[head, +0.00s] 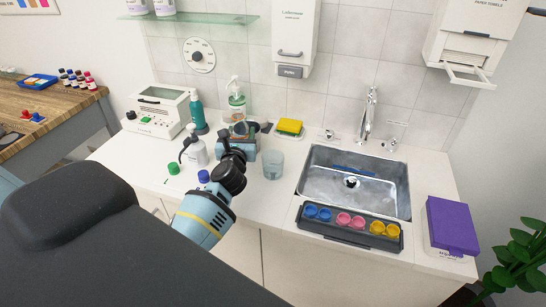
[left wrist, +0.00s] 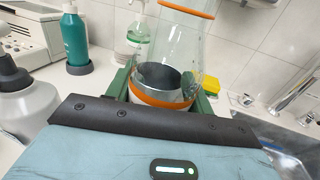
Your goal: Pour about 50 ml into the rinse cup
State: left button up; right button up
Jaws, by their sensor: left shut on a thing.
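My left gripper (left wrist: 163,90) is shut on a clear vessel (left wrist: 175,45) with orange bands, between its green fingers; a grey area shows low inside it. I cannot tell how much liquid it holds. In the head view my left gripper (head: 240,138) is over the counter, and my arm hides most of the vessel. A translucent pale-blue cup (head: 273,165), likely the rinse cup, stands upright on the counter just right of the gripper, apart from it. I cannot make the cup out in the left wrist view. My right gripper is not in view.
A metal sink (head: 345,187) with a tap (head: 370,115) lies right of the cup. A black tray (head: 330,227) of coloured cups is in front. A spray bottle (head: 194,150), a teal bottle (head: 197,112) and a soap bottle (head: 236,100) stand left and behind. A yellow sponge (head: 289,127) lies behind.

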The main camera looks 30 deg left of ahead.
aim_at(237, 119)
pick_arm(q)
jog(key=shift+r, duration=3.5)
jog(key=shift+d, duration=0.1)
jog(key=s+d+f+m+t+h, duration=0.1)
jog(key=s+d+h, duration=0.3)
jog(key=s+d, duration=0.5)
jog(key=s+d+f+m+t+h, duration=0.1)
jog(key=s+d+f+m+h, duration=0.2)
jog(key=s+d, duration=0.7)
jog(key=d+m+h, duration=0.1)
jog(key=d, duration=0.5)
jog(key=shift+m, duration=0.3)
